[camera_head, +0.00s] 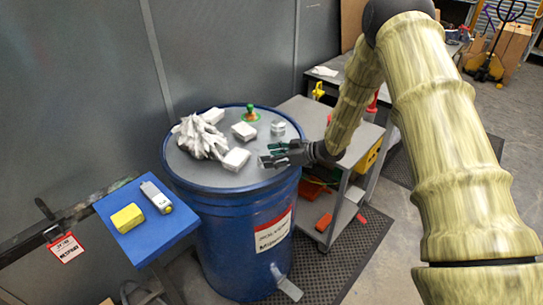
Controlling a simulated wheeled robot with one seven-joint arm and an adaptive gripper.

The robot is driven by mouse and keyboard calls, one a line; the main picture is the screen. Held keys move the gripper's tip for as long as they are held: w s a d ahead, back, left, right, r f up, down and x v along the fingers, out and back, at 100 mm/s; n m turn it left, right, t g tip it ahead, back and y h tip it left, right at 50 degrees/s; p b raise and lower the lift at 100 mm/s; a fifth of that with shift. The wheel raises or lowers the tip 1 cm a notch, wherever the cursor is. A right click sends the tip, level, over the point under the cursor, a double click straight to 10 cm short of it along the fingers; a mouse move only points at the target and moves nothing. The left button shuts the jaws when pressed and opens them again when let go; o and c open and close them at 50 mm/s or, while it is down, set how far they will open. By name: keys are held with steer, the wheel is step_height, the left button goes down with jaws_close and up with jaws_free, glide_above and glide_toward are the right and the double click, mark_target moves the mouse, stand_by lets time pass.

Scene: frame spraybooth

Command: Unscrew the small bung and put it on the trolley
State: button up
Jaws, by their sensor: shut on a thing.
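My gripper (265,158) reaches in from the right over the front right part of the blue drum (235,235). Its dark jaws point left, close to the drum's lid. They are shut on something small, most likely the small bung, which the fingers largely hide. Some green shows at the jaws. I cannot tell whether the held thing still touches the lid. A grey-topped trolley (357,140) stands to the right of the drum, partly behind my arm.
A blue stand (148,240) at left holds a yellow block (127,218) and a grey device (156,197). The trolley's front top looks clear.

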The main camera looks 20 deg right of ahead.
steer(key=shift+w+d+r, duration=0.15)
steer(key=shift+w+r, duration=0.1)
steer(key=shift+w+n+g+y, duration=0.2)
steer(key=shift+n+g+y, duration=0.2)
steer(key=shift+n+g, duration=0.25)
steer(key=shift+c, duration=0.2)
steer(key=n+g, duration=0.1)
steer(key=n+g+y, duration=0.1)
steer(key=shift+w+f+n+g, duration=0.2)
steer(key=shift+w+n+g, duration=0.05)
steer(key=shift+w+g, duration=0.15)
steer(key=shift+w+r+n+g+b, duration=0.1)
steer(key=shift+r+n+g+b, duration=0.05)
steer(key=shift+n+g+b, duration=0.3)
steer(key=shift+a, duration=0.2)
steer(key=shift+c, duration=0.2)
